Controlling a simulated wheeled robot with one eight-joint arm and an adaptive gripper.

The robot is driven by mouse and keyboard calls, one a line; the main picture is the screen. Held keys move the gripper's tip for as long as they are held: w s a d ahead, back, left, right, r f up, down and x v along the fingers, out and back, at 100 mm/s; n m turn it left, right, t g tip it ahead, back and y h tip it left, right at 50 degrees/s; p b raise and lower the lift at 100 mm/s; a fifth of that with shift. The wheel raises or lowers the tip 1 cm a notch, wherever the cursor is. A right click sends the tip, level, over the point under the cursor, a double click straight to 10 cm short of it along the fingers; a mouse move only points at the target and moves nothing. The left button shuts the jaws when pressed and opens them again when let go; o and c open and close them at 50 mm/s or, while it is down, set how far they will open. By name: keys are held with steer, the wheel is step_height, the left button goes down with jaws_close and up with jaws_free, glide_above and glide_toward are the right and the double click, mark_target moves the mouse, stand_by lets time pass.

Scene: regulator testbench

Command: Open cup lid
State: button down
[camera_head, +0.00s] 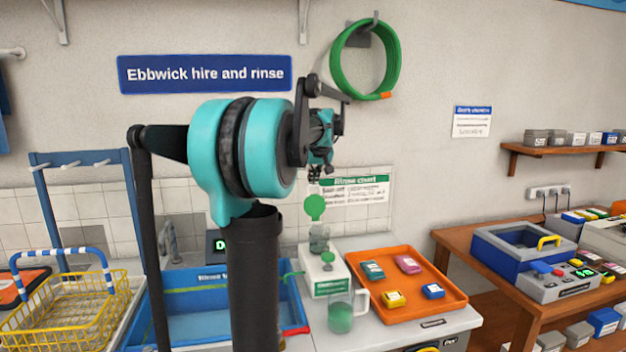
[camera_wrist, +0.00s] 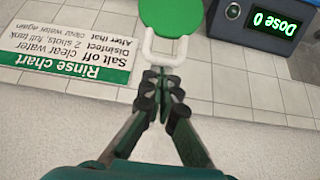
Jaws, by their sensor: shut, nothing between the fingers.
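A round green lid (camera_head: 314,207) stands up on edge above a small clear cup (camera_head: 319,240), on top of a white dispenser box (camera_head: 325,275). In the wrist view the lid (camera_wrist: 170,14) is at the top edge, with a white loop (camera_wrist: 165,48) on its near side. My gripper (camera_wrist: 163,80) is shut and empty, its fingertips close to the loop; I cannot tell whether they touch it. In the head view my gripper (camera_head: 314,178) is just above the lid. The cup itself is not clear in the wrist view.
A clear jug (camera_head: 341,315) with green content stands in front of the dispenser. An orange tray (camera_head: 440,299) with several coloured boxes lies to the right. A blue basin (camera_head: 292,306) is to the left, partly behind my arm. A rinse chart (camera_head: 355,189) hangs behind.

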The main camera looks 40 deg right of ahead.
steer(key=shift+s+a+r+t, duration=0.1)
steer(key=shift+s+a+t, duration=0.35)
steer(key=shift+s, duration=0.25)
steer(key=shift+s+a+h, duration=0.3)
steer(key=shift+s, duration=0.35)
steer(key=shift+w+d, duration=0.4)
steer(key=shift+w, duration=0.3)
steer(key=shift+w+d, duration=0.1)
steer(key=shift+w, duration=0.25)
steer(key=s+a+r, duration=0.1)
steer(key=s+r, duration=0.2)
steer(key=r, duration=0.5)
steer(key=shift+s+a+r, duration=0.2)
steer(key=shift+a+r, duration=0.1)
steer(key=shift+r, duration=0.1)
